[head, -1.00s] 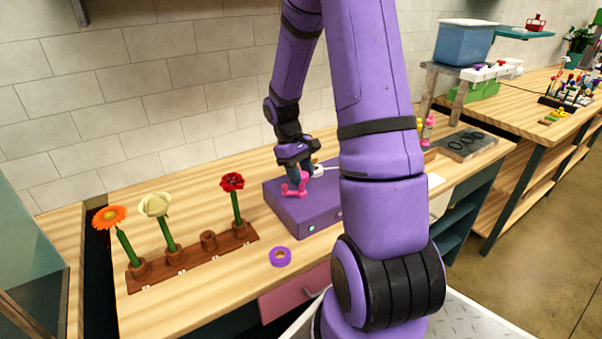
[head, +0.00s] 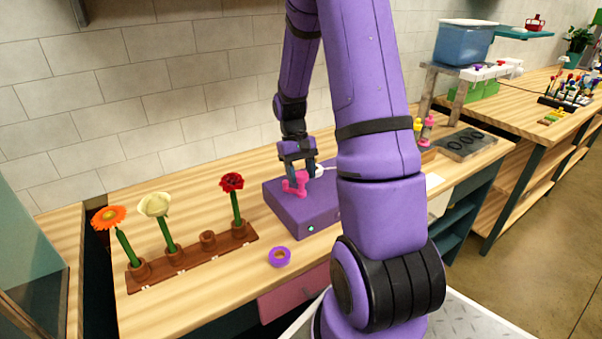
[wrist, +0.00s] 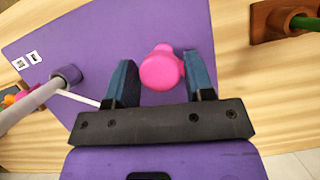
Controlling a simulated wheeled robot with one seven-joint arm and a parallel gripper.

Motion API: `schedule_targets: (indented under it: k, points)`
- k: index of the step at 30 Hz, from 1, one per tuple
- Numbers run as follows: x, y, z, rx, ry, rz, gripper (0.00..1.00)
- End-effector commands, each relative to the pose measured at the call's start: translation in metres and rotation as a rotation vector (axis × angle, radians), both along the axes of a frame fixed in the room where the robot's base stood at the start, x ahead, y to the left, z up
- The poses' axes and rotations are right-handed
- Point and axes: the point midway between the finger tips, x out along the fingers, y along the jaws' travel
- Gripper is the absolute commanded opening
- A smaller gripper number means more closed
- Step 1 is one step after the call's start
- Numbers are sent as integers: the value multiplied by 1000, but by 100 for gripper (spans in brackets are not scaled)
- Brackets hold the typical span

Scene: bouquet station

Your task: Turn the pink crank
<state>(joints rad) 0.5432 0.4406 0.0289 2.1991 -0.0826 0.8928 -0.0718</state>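The pink crank (head: 295,184) sits on top of a purple box (head: 303,213) on the wooden counter. My gripper (head: 298,171) points down over the crank. In the wrist view, the crank's rounded pink knob (wrist: 160,71) lies between the two blue fingers of my gripper (wrist: 163,75). The fingers stand apart, one on each side of the knob, with a slim gap visible at the sides. Whether a finger touches the knob is not clear. Part of the crank's arm is hidden behind the knob.
A brown flower rack (head: 192,257) with orange, cream and red flowers stands left of the box. A purple ring (head: 280,256) lies in front. In the wrist view, a pale rod with a purple collar (wrist: 66,77) rises from the box. A tiled wall is behind.

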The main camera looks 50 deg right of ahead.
Motion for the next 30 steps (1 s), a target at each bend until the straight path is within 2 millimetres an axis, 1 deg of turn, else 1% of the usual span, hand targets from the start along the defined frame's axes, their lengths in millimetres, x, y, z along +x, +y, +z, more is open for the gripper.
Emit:
schedule_targets:
  k: [1, 2, 10, 14, 17, 24, 27, 30]
  points:
    - [0, 0, 0, 0, 0, 0, 60]
    - [0, 0, 0, 0, 0, 1, 64]
    - [0, 0, 0, 0, 0, 1, 64]
    - [3, -1, 8, -2, -3, 1, 64]
    - [9, -4, 21, -2, -4, 1, 64]
    - [25, -10, 63, -3, -3, 2, 64]
    - [31, -12, 78, -2, -4, 1, 64]
    - [35, -14, 89, -1, -2, 1, 64]
